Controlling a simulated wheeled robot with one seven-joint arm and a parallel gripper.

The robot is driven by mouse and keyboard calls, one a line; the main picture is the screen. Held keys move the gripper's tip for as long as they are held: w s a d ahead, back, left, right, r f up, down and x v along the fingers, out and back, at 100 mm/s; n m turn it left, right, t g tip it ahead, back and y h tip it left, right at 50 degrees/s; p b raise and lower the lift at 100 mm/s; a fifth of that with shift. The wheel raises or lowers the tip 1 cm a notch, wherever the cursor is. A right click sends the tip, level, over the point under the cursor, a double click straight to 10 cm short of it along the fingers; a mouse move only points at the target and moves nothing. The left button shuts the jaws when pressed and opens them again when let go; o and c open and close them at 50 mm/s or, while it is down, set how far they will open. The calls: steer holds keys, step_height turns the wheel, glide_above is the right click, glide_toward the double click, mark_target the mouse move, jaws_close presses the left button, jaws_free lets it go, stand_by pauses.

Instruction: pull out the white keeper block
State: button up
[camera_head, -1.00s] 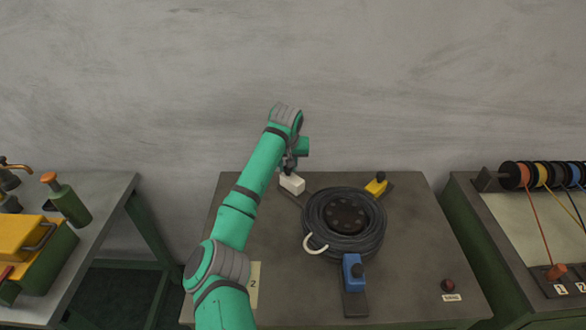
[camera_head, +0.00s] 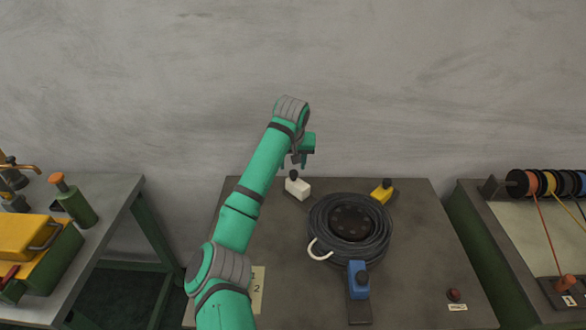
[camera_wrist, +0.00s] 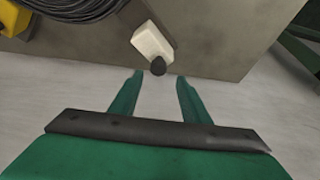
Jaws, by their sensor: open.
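The white keeper block (camera_head: 298,188) sits at the back left of the black coil (camera_head: 318,222) on the middle table. A dark round knob (camera_head: 293,174) stands on top of the block. My gripper (camera_head: 299,163) is above the block, apart from it, open and empty. In the wrist view the white block (camera_wrist: 151,40) lies just beyond the fingertips. Its dark knob (camera_wrist: 158,67) shows near the gap between my open fingers (camera_wrist: 160,76), toward the left finger. The block's underside is hidden.
A yellow block (camera_head: 381,191) and a blue block (camera_head: 358,280) also stand around the coil. A pale hook (camera_head: 319,250) lies at its front left. A red button (camera_head: 453,294) is at the right front. The grey wall is close behind.

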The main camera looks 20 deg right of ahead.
steer(key=v, duration=0.6)
steer(key=shift+r, duration=0.1)
